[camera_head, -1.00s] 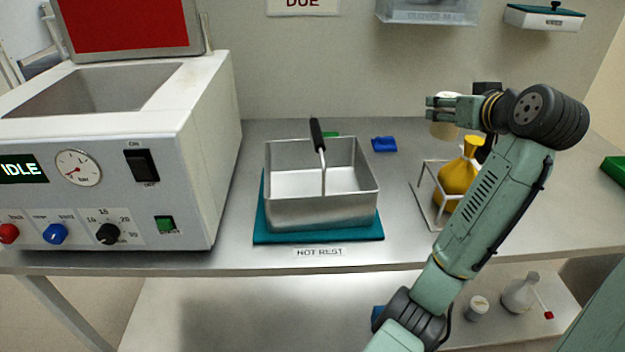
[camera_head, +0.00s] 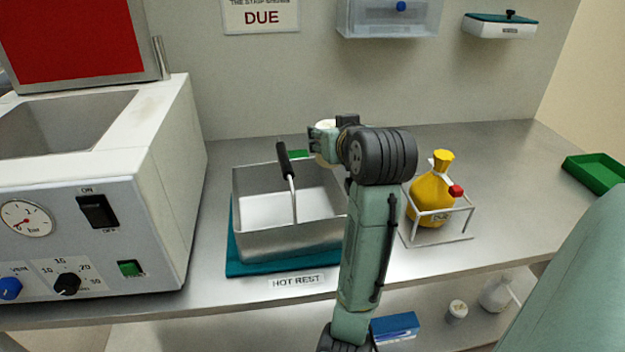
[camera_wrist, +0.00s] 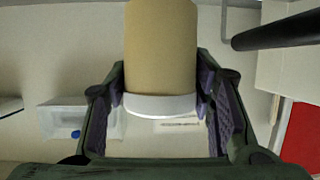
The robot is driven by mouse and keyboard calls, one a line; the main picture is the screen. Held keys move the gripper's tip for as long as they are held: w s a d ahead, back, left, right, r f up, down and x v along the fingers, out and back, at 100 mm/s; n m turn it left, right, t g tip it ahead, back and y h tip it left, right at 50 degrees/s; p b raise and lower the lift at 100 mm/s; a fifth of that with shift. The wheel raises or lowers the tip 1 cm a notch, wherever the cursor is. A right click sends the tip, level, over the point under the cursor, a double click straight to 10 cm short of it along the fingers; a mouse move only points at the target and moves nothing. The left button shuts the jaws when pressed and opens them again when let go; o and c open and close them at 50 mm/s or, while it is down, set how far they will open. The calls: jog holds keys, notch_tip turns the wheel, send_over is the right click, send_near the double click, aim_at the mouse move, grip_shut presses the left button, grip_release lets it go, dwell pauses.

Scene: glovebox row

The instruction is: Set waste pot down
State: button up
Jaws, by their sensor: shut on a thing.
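The waste pot appears to be the tan cylinder with a white end that my gripper holds; no label on it is readable. It fills the top middle of the wrist view (camera_wrist: 160,45), between the two purple-padded fingers of my gripper (camera_wrist: 162,88). In the head view, my gripper (camera_head: 320,139) is shut on the pot (camera_head: 327,158), near the back right corner of the metal basin. The pot's lower part is partly hidden by my arm. I cannot tell its exact height above the bench.
The open metal basin (camera_head: 290,243) with a black-handled tool (camera_head: 284,160) stands on a teal mat (camera_head: 240,269). A yellow flask (camera_head: 432,198) sits in a white wire stand (camera_head: 458,236) to the right. The vacuum-type machine (camera_head: 150,190) is left. Bench between stand and green tray (camera_head: 597,173) is clear.

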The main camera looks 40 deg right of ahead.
jog(key=a+f, duration=0.1)
jog(key=f, duration=0.2)
jog(key=w+a+f, duration=0.1)
jog(key=f, duration=0.3)
jog(key=a+f+p, duration=0.1)
jog(key=f, duration=0.3)
jog(key=shift+w, duration=0.25)
jog(key=shift+w+a+f, duration=0.1)
jog(key=shift+a+f, duration=0.05)
jog(key=shift+f, duration=0.05)
jog(key=shift+f, duration=0.1)
jog(key=shift+f, duration=0.55)
jog(key=o, duration=1)
jog(key=shift+c, duration=0.2)
